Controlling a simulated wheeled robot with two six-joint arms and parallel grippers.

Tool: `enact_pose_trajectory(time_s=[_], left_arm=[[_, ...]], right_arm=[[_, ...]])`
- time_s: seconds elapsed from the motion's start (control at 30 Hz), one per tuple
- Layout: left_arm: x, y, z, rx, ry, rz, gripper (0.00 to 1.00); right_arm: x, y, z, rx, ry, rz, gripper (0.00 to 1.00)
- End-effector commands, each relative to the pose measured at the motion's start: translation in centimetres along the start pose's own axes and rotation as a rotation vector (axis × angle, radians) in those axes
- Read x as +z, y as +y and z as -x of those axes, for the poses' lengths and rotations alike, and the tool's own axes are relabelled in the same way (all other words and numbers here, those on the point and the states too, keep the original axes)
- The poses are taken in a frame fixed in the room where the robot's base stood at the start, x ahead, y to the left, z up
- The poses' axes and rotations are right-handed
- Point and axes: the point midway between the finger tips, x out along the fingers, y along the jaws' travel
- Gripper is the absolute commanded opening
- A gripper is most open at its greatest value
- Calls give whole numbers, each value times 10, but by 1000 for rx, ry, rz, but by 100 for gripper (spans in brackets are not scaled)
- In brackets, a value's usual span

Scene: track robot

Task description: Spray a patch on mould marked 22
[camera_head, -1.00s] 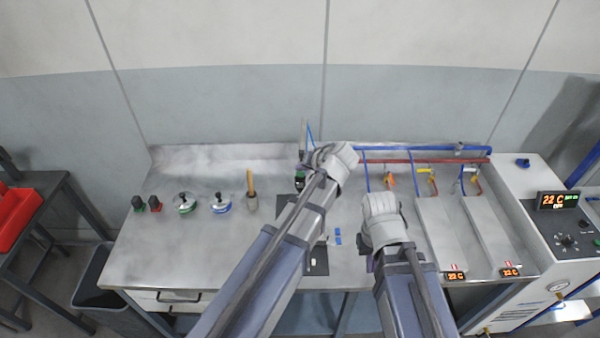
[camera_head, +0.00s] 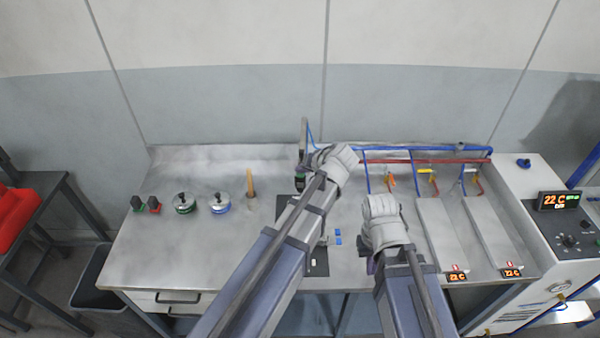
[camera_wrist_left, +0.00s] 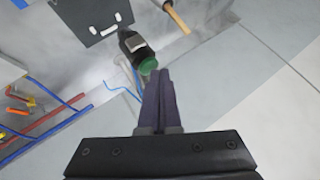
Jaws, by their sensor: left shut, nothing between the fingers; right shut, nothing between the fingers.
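Two long grey mould plates (camera_head: 440,225) (camera_head: 490,225) lie at the right of the bench. Each has an orange display at its near end, (camera_head: 457,276) and (camera_head: 512,272), both reading about 22 C. A dark bottle with a green part (camera_head: 300,182) stands beside my left wrist; it also shows in the left wrist view (camera_wrist_left: 134,42), just beyond the fingertips. My left gripper (camera_wrist_left: 164,72) is shut and empty, its fingers close to the bottle's green end; I cannot tell if they touch. My right gripper (camera_head: 370,266), mostly hidden under its arm, is shut and empty left of the plates.
Blue and red pipes (camera_head: 425,160) with yellow-handled valves run along the back. A brush-like tool (camera_head: 251,185), two round gauges or lids (camera_head: 184,203) (camera_head: 220,204) and small red and green blocks (camera_head: 154,204) stand at left. A control panel (camera_head: 560,235) is at right. The front left bench is clear.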

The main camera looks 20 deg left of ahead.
Motion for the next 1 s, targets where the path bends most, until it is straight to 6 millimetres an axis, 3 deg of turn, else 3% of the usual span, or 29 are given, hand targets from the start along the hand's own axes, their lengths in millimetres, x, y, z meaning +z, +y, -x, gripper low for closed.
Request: enact_pose_trajectory(time_s=[0.77, 1.0], left_arm=[[-5, -5, 7, 0, 0, 0, 0], [-13, -13, 18, 0, 0, 0, 0]], right_arm=[[1, 1, 10, 0, 0, 0, 0], [2, 2, 26, 0, 0, 0, 0]])
